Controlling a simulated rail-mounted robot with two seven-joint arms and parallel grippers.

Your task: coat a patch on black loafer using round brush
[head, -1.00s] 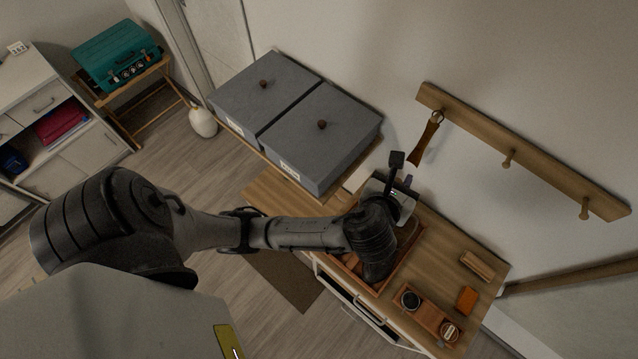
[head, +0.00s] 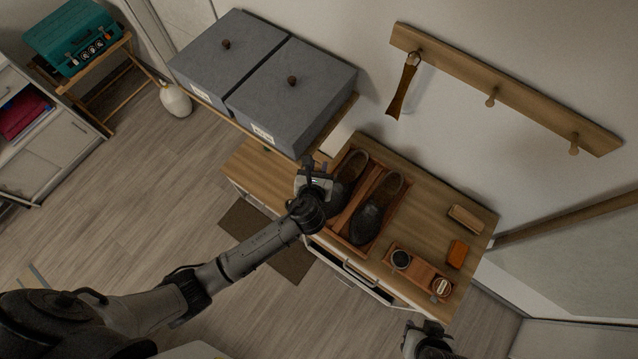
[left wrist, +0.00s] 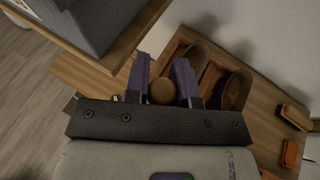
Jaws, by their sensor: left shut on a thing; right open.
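Two dark loafers, one at left (head: 347,178) and one at right (head: 376,212), lie side by side in a wooden tray (head: 352,254) on the cabinet top. Their openings also show in the left wrist view. My left gripper (head: 316,172) is beside the tray's left end, close to the left loafer. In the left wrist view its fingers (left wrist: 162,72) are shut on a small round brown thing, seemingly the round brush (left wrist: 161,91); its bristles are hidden. My right gripper (head: 424,336) is open and empty, partly in view below the cabinet's front right.
A small tray (head: 420,270) with a dark round tin (head: 401,259) and another round tin (head: 440,288) lies right of the loafers. A wooden brush (head: 466,218) and an orange block (head: 457,254) are beyond. Grey boxes (head: 292,92) stand behind left. A shoehorn (head: 403,85) hangs on the wall rail.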

